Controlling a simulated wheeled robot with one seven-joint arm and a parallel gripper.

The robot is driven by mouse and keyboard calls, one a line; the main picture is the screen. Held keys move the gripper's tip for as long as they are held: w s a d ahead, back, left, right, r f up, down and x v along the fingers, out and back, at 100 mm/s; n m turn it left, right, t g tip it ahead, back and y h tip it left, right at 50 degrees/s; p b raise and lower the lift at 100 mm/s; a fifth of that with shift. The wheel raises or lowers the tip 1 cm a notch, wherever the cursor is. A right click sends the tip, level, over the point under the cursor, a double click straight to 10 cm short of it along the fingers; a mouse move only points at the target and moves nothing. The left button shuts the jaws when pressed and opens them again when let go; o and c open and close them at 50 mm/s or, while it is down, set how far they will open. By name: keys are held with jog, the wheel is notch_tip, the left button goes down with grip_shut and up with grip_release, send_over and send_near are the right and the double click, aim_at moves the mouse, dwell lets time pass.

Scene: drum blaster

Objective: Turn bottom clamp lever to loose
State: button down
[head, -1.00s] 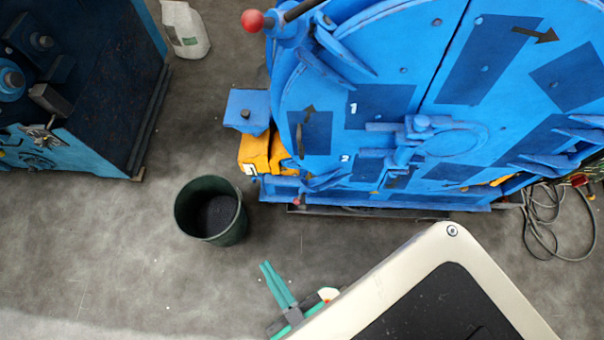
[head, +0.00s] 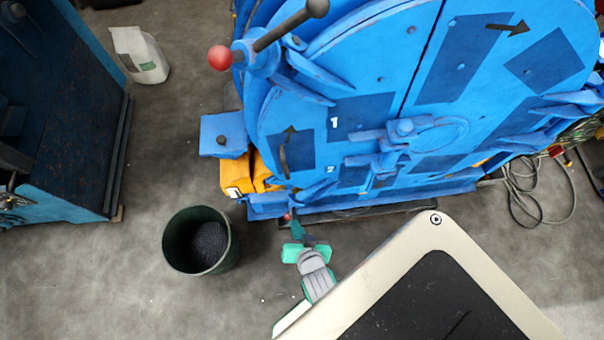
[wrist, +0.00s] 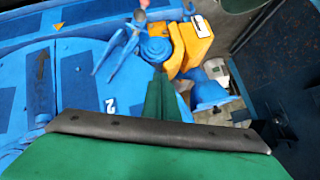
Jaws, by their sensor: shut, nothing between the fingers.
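The blue drum door (head: 420,95) fills the upper right of the head view. The bottom clamp lever's red knob (head: 288,217) shows small at the door's lower left edge. My gripper (head: 296,226) is right beside this knob and partly covers it; I cannot tell whether they touch. In the wrist view, the bottom clamp (wrist: 153,46) has a round blue hub and a forked arm. My gripper's green fingers (wrist: 163,92) are shut, with nothing between them, and point at the hub.
The top clamp lever has a larger red knob (head: 221,58). A yellow block (head: 240,176) sits beside the bottom clamp. A dark green bucket (head: 201,241) stands on the floor at left. Cables (head: 540,190) lie at right. Floor between bucket and my arm is clear.

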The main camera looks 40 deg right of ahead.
jog(key=w+d+f+m+g+y, duration=0.1)
jog(key=w+d+m+g+y, duration=0.1)
jog(key=d+m+g, duration=0.35)
jog(key=w+d+m+g+y, duration=0.2)
jog(key=w+d+m, duration=0.1)
jog(key=d+m, duration=0.55)
jog(key=w+a+f, duration=0.2)
jog(key=f, duration=0.4)
jog(key=w+a+f+m, duration=0.1)
jog(key=a+f, duration=0.2)
jog(key=f, duration=0.3)
jog(key=shift+w, duration=0.35)
dwell(0.6)
